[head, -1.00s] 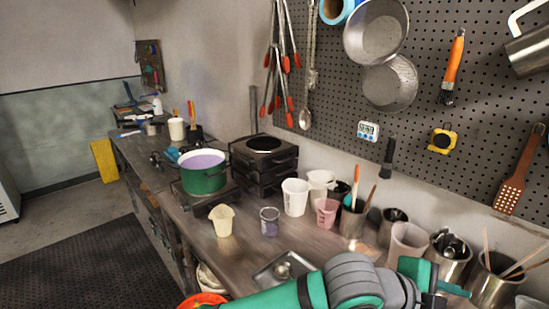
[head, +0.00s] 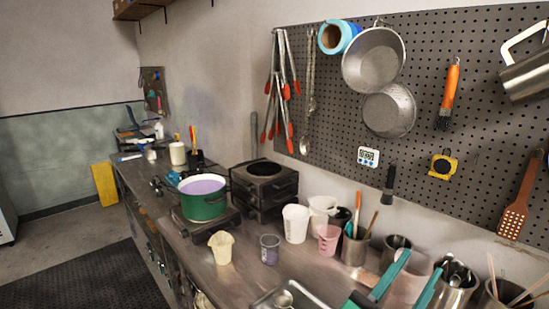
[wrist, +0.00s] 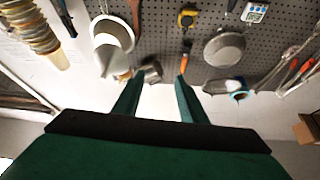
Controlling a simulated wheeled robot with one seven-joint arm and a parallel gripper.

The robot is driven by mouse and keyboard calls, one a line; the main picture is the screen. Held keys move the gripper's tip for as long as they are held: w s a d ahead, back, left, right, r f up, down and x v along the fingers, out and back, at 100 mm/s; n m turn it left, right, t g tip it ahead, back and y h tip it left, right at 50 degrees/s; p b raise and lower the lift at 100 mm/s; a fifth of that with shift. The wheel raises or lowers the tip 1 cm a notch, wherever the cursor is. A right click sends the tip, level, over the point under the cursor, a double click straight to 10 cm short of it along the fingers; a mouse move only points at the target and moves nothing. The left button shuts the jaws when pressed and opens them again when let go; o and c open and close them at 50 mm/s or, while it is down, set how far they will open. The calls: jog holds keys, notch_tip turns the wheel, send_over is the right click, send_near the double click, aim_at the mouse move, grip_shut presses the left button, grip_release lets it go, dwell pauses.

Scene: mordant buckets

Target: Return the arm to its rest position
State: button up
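My gripper (head: 420,264) shows at the bottom right of the head view, its two teal fingers pointing up and apart. The rest of my arm is almost wholly below the picture edge. In the wrist view my gripper (wrist: 157,82) is open, with nothing between the fingers. Beyond it are the pegboard and hanging tools, seen from a different angle.
The bench (head: 240,288) holds a green pot (head: 203,207) of purple liquid, a cream cup (head: 222,250), a white cup (head: 296,223) and a metal tray (head: 262,303). Metal tool cups (head: 453,293) stand close to my fingers. The pegboard (head: 425,100) hangs behind.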

jog(key=s+a+f+n+t+y, duration=0.25)
jog(key=a+f+n+y, duration=0.5)
jog(key=f, duration=0.45)
jog(key=s+a+f+n+t+y, duration=0.1)
jog(key=a+f+n+t+y, duration=0.3)
jog(key=a+f+n+y, duration=0.45)
jog(key=s+a+f+m+g+y, duration=0.1)
jog(key=s+a+f, duration=0.3)
jog(key=s, duration=0.4)
jog(key=s+a+f+m+g+y, duration=0.1)
jog(key=s+a+f+g, duration=0.1)
jog(key=s+a+f, duration=0.2)
jog(key=s+a+f+m+g+y, duration=0.1)
jog(key=s+a+f, duration=0.4)
jog(key=s+f, duration=0.3)
jog(key=shift+s+f, duration=0.4)
jog(key=shift+s, duration=2)
jog(key=shift+g, duration=0.25)
